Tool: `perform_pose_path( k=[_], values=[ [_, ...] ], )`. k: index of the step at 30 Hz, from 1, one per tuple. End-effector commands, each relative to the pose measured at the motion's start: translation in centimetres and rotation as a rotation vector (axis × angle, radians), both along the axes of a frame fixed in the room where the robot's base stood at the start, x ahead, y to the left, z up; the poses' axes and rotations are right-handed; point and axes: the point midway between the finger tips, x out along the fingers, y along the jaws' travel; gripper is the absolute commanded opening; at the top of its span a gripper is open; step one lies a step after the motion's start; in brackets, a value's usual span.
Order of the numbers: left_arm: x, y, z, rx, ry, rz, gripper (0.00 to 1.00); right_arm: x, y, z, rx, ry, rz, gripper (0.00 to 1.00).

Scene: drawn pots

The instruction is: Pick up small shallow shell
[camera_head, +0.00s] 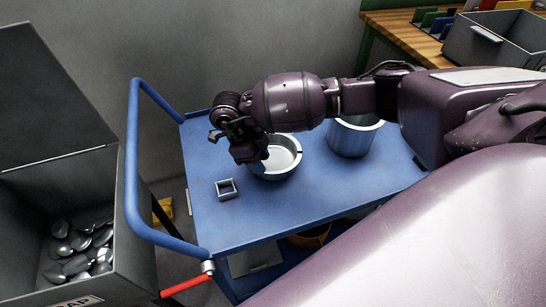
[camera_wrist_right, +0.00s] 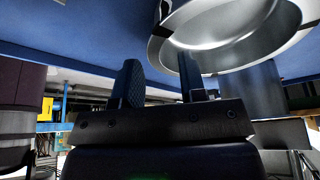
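The small shallow shell (camera_head: 288,163), a round, open metal pan, stands upright on the blue cart top (camera_head: 325,188) in the head view. My right gripper (camera_head: 255,155) is at the shell's left side and hides part of its rim. In the right wrist view, the two dark fingers (camera_wrist_right: 158,75) stand apart with a clear gap between them. The shell (camera_wrist_right: 235,45) shows close above the right-hand finger there, its rim near the fingertips. I cannot tell whether a finger touches it. My left gripper is in neither view.
A taller metal pot (camera_head: 352,140) stands right of the shell, near my right arm. A small square metal frame (camera_head: 227,189) lies to the left. A blue handle rail (camera_head: 132,165) rises at the cart's left end. A grey bin (camera_head: 130,255) holds several dark metal pieces.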

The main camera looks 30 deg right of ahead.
Motion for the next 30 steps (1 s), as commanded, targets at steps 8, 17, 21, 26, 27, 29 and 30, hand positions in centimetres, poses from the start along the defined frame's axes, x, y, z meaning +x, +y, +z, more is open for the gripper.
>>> perform_pose_path(
  k=[8,17,21,26,27,29,30],
  values=[
    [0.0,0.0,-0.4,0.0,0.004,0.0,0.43,-1.0,-0.9,-3.1,0.001,0.005,-0.002,0.38],
    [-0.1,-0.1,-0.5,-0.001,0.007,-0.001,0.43,-1.4,-1.4,-4.5,0.002,-0.001,-0.001,0.38],
    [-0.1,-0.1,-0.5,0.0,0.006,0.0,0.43,-1.4,-1.3,-4.5,0.002,-0.001,0.0,0.29],
    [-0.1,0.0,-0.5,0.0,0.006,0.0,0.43,-1.4,-1.3,-4.5,0.002,-0.001,0.0,0.04],
    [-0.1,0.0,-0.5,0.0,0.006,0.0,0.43,-1.4,-1.3,-4.5,0.001,0.0,0.0,0.0],
    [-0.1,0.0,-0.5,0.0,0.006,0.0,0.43,-1.4,-1.3,-4.5,0.002,-0.001,0.0,0.0],
    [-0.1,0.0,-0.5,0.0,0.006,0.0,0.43,-1.4,-1.4,-4.4,0.002,-0.001,0.0,0.0]
  ],
)
